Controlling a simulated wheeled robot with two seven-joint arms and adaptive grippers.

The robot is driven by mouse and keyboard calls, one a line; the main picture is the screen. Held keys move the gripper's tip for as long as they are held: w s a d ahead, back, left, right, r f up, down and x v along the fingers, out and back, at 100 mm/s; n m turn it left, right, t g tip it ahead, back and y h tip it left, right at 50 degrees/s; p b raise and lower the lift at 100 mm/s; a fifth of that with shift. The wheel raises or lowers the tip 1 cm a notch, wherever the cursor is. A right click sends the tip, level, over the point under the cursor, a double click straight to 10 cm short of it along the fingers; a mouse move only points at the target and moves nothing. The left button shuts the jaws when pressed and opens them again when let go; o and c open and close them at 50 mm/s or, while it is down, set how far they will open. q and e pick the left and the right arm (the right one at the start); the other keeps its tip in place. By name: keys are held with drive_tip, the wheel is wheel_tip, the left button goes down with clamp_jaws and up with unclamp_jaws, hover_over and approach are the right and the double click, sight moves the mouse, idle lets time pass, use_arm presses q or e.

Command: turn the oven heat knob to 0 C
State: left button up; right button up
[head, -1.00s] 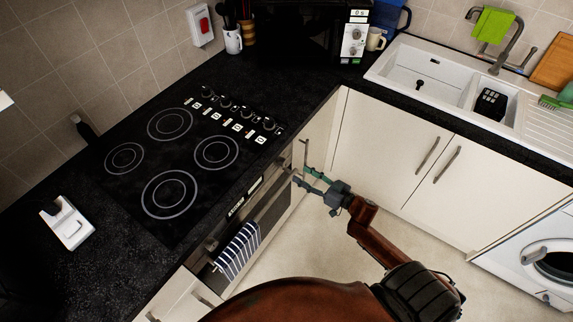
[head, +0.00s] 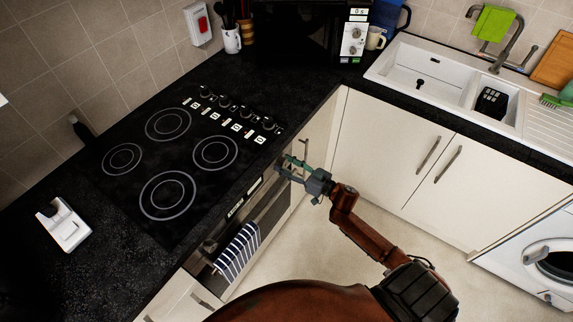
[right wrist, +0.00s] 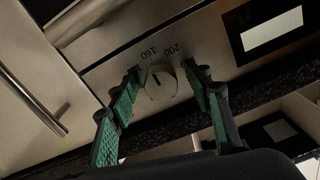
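The oven heat knob (right wrist: 158,82) is a round metallic knob on the oven's steel panel in the right wrist view. It has a dark mark on its face, and the numbers 160 and 200 show beside it. My right gripper (right wrist: 163,72) is open, with one green-padded finger on each side of the knob. I cannot tell if either finger touches it. In the head view my right gripper (head: 283,167) is at the upper front of the oven (head: 264,211), and the knob cannot be made out there. My left gripper is not in view.
The black hob (head: 184,163) with its row of knobs lies above the oven. A striped towel (head: 238,249) hangs on the oven handle. White cupboards (head: 385,150) stand to the right. The pale floor (head: 300,250) in front is clear.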

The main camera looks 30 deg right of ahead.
drive_tip(key=shift+d, duration=0.1)
drive_tip(key=c, duration=1.1)
